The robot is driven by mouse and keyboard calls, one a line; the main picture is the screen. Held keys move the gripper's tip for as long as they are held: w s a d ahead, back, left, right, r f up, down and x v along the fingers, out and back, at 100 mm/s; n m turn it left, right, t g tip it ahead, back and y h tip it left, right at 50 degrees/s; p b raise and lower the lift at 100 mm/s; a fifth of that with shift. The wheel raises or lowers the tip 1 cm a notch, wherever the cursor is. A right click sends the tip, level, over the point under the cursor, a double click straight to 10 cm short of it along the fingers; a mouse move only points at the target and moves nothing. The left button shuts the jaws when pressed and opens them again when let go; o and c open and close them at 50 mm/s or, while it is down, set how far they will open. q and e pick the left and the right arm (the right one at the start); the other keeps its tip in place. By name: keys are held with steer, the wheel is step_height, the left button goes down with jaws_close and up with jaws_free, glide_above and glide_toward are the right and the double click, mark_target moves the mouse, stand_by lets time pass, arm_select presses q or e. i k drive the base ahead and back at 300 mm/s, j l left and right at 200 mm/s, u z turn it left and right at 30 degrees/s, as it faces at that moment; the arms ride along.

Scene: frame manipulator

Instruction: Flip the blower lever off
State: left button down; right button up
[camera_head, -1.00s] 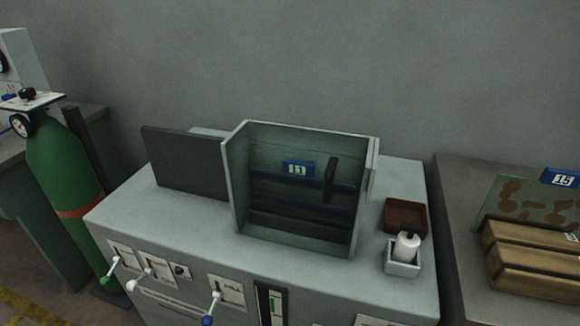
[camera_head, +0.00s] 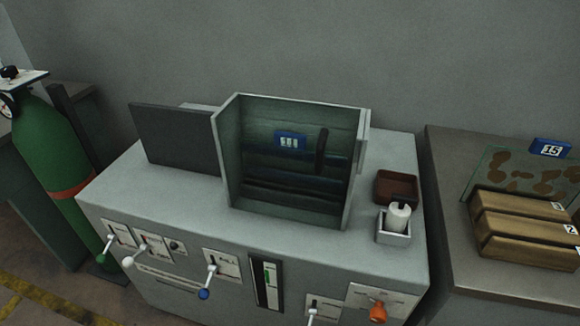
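Several levers stick out of the front of the grey machine (camera_head: 110,205). At the left are a green-tipped lever (camera_head: 107,250) and a white-tipped lever (camera_head: 130,260), both pointing down. A blue-tipped lever (camera_head: 207,284) hangs down near the middle. Another lever (camera_head: 312,312) at the lower edge is partly cut off. An orange knob (camera_head: 378,311) sits on a white plate at the right. The labels are too small to read surely, so I cannot tell which lever is the blower's. Neither of my grippers is in view.
An open box chamber (camera_head: 228,180) stands on the machine beside a dark panel (camera_head: 172,138). A white bottle (camera_head: 398,216) and a brown tray (camera_head: 397,186) are at the right. A green gas cylinder (camera_head: 50,145) stands left. A side table (camera_head: 450,235) bears wooden blocks (camera_head: 525,228).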

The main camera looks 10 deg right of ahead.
mark_target(128, 262)
steer(key=u, duration=1.1)
